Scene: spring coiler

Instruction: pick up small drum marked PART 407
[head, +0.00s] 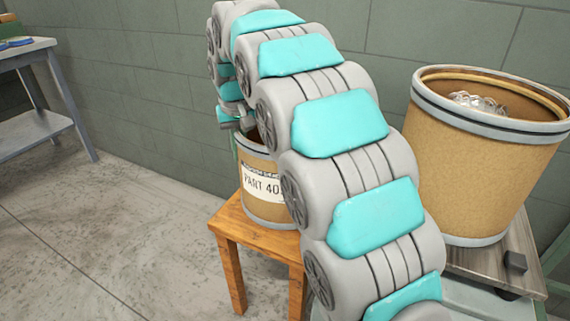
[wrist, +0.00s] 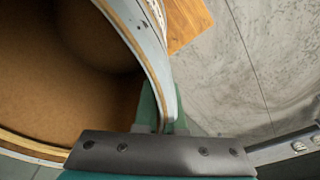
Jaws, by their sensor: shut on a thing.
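The small drum (head: 265,208) is tan fibreboard with a metal rim and a white label reading "PART 40", the rest cut off by my arm. It appears upright on a wooden stool (head: 240,232); my arm hides its right side. My gripper (wrist: 166,112) is shut on the drum's rim, one green finger on the inside of the wall and one on the outside, in the wrist view. There the drum's inside (wrist: 65,75) is brown and partly in shadow, and the part I see looks empty. In the head view my arm hides most of the gripper.
A grey bench (head: 40,128) stands at the far left. A block wall is close behind the stool. The concrete floor left of the stool is clear.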

